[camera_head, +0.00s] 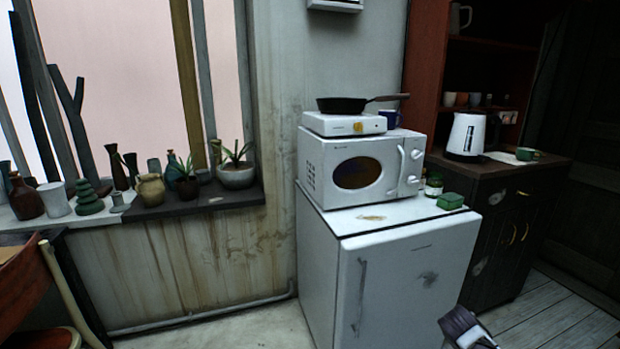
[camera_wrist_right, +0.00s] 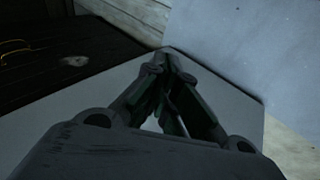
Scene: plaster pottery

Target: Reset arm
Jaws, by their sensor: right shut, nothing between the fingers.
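My right gripper (camera_wrist_right: 170,66) fills the lower middle of the right wrist view. Its two dark fingers come together at the tips. It is shut and holds nothing. Pale flat surfaces lie behind it; I cannot tell how far away they are. My left gripper is in neither view.
A white fridge (camera_head: 405,285) carries a microwave (camera_head: 340,170), a hot plate (camera_head: 345,124) and a black pan (camera_head: 342,104). A green box (camera_head: 450,201) sits near its right edge. A dark cabinet (camera_head: 505,235) stands right. Several pots crowd the windowsill (camera_head: 215,200).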

